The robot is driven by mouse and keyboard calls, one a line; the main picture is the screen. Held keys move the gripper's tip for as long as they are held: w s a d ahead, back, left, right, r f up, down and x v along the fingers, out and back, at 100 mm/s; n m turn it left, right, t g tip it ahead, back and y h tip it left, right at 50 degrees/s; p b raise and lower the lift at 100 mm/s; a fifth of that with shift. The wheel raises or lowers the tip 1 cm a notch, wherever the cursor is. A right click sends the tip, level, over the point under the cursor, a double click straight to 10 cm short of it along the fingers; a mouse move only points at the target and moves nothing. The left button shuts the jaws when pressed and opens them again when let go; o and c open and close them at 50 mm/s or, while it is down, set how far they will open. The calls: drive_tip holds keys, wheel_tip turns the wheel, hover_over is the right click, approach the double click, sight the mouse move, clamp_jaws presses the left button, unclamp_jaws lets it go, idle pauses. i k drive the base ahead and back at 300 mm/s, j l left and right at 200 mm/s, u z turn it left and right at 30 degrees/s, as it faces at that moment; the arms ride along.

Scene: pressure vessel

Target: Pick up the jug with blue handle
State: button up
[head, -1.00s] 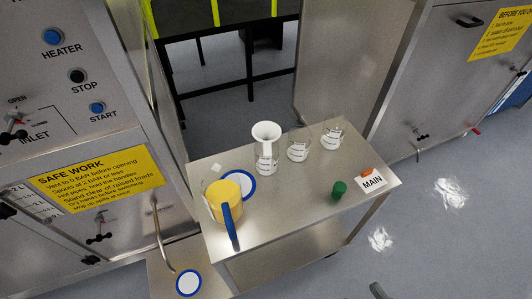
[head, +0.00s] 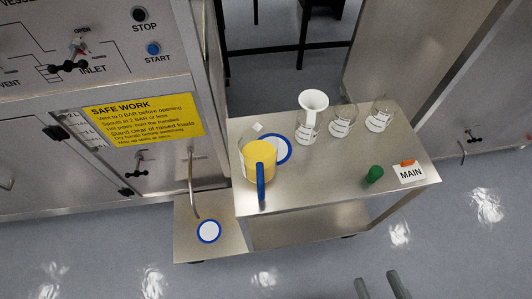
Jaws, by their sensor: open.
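The jug with the blue handle (head: 259,166) stands upright on the near left part of the steel cart's top. It is a clear jug with yellow contents, and its blue handle (head: 261,185) faces toward me. It partly covers a blue-ringed white disc (head: 279,150) on the cart. My gripper (head: 377,284) shows only as two grey fingers at the bottom edge, spread apart with nothing between them. It is over the floor, well in front of the cart and to the right of the jug.
The steel cart (head: 318,178) also holds a white funnel (head: 313,100) in a glass vessel, two labelled beakers (head: 342,121), a green object (head: 374,174) and a MAIN sign (head: 410,173). A low shelf (head: 192,243) with another ringed disc (head: 209,231) adjoins the cart's left. The front floor is clear.

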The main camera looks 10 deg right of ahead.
sight(258, 145)
drive_tip(key=u, duration=1.3)
drive_tip(key=k+l+u, duration=0.1)
drive_tip(key=k+u, duration=0.25)
drive_tip(key=k, duration=0.45)
